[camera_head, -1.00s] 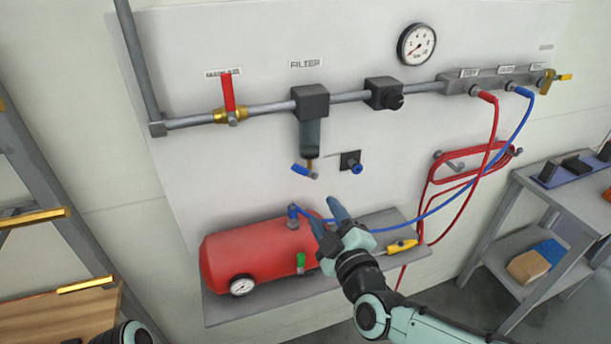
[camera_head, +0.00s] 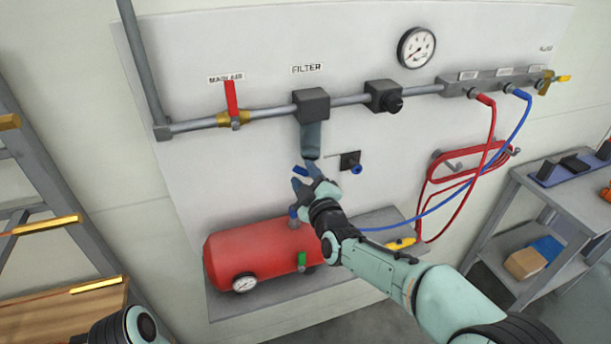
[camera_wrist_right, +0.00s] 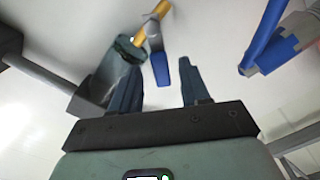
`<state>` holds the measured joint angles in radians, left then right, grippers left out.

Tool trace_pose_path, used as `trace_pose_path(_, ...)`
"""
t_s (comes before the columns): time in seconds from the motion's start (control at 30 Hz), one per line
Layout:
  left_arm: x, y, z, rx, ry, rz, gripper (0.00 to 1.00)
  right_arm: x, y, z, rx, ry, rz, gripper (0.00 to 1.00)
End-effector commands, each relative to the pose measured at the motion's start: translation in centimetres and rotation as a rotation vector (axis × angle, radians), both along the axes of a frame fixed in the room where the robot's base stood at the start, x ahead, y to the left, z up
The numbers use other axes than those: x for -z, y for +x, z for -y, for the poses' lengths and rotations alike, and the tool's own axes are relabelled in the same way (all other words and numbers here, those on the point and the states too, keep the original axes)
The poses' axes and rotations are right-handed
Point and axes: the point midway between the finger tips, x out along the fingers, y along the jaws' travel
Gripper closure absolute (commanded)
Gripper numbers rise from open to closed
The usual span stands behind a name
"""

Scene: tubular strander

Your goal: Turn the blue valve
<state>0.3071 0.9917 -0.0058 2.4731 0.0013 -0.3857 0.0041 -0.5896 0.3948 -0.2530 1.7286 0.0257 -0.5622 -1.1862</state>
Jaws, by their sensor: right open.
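The blue valve is a small lever (camera_head: 299,170) on a brass-coloured stem under the filter bowl (camera_head: 311,140). In the right wrist view, the blue lever (camera_wrist_right: 160,70) appears between and just beyond the fingertips, with the stem (camera_wrist_right: 152,22) behind it. My right gripper (camera_head: 304,177) is open at the lever, its fingers pointing up toward the wall panel; it also shows in the right wrist view (camera_wrist_right: 162,84). I see no clear contact. In the head view the gripper partly hides the valve. My left gripper is out of view.
A black bracket with a blue fitting (camera_head: 356,168) is close right of the gripper. The red tank (camera_head: 245,258) stands on a grey shelf below. Blue and red hoses (camera_head: 493,130) hang at right. A red-handled valve (camera_head: 231,98) is on the pipe at left.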

Motion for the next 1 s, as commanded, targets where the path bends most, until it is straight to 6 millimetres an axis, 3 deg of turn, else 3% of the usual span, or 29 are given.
trace_pose_path(0.17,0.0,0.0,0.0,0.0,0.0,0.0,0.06,0.1,0.0,0.0,-0.001,0.0,-0.001,0.54)
trace_pose_path(0.33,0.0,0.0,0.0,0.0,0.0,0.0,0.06,0.1,0.0,0.0,-0.001,0.0,-0.001,1.0)
trace_pose_path(0.67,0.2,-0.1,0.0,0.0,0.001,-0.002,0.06,0.2,-0.1,-0.1,-0.001,-0.022,0.006,1.0)
trace_pose_path(1.0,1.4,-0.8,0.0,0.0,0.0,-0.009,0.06,1.1,-0.3,-0.6,-0.001,-0.203,0.064,1.0)
